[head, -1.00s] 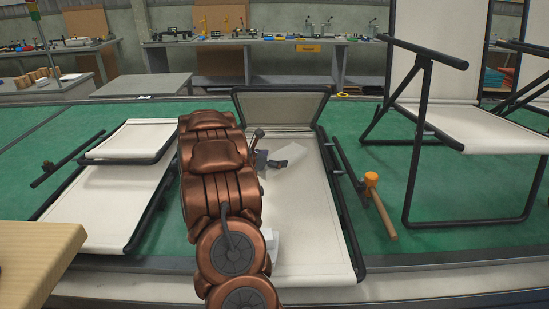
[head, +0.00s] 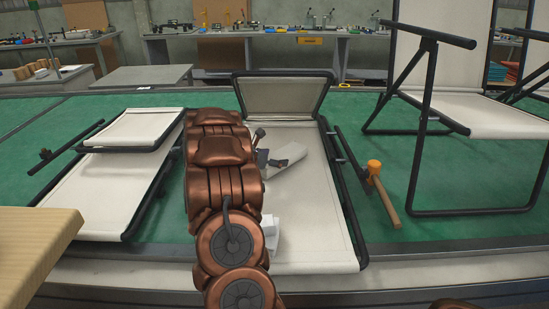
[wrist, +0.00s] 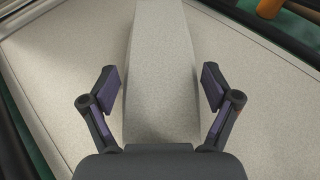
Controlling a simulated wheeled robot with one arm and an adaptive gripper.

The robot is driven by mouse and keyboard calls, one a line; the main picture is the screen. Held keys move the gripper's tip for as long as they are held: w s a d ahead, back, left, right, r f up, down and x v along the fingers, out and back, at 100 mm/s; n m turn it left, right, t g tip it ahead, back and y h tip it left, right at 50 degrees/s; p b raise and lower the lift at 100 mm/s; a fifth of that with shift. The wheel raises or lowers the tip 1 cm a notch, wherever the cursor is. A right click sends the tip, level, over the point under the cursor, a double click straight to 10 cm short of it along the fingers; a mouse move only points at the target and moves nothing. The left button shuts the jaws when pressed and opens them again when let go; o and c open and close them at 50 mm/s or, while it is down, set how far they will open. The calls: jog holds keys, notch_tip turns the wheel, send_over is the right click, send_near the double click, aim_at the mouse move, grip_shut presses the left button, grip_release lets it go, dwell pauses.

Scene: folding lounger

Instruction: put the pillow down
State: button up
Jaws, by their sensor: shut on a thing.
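The pale pillow (head: 289,157) is over the middle lounger's light bed (head: 312,220) in the head view, tilted and partly hidden by my arm. My gripper (head: 268,159) is at its left end there, mostly hidden behind the arm. In the wrist view, the pillow (wrist: 160,85) runs as a long pale band between the two fingers of my gripper (wrist: 160,88), which is shut on it. The lounger bed (wrist: 75,75) lies behind the pillow. I cannot tell whether the pillow touches the bed.
The lounger's raised headrest (head: 284,96) stands beyond the pillow. An orange-headed mallet (head: 375,168) lies right of the lounger. Another lounger (head: 105,190) is at the left, and a tall folding chair (head: 450,110) at the right. A wooden board (head: 35,250) is at the near left.

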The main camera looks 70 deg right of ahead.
jog(key=shift+f+b, duration=0.4)
jog(key=shift+f, duration=0.2)
jog(key=o, duration=1.1)
jog(key=shift+r, duration=0.2)
notch_tip(320, 180, up, 10)
jog(key=shift+f, duration=0.15)
jog(key=shift+a, duration=0.1)
